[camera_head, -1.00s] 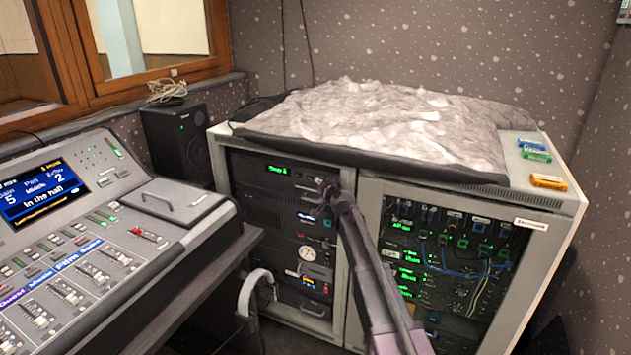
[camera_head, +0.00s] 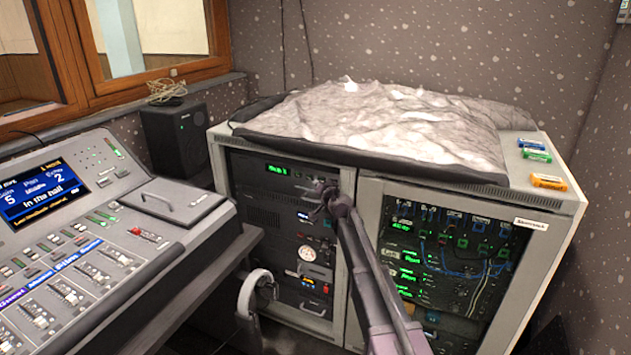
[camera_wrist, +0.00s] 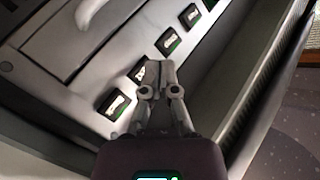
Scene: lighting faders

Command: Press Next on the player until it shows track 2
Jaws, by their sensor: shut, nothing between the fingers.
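The player (camera_head: 262,180) is a dark unit at the top of the left rack, with a small green display (camera_head: 277,171) whose text is too small to read surely. Contact cannot be told. In the head view my gripper (camera_head: 318,196) is before the rack's right side.
The right rack (camera_head: 362,250) with cables and green displays stands beside the left one. A crumpled grey cover (camera_head: 370,125) lies on top, with small coloured boxes (camera_head: 548,181) at its right. A mixing desk (camera_head: 90,240) fills the left. A speaker (camera_head: 175,140) stands behind.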

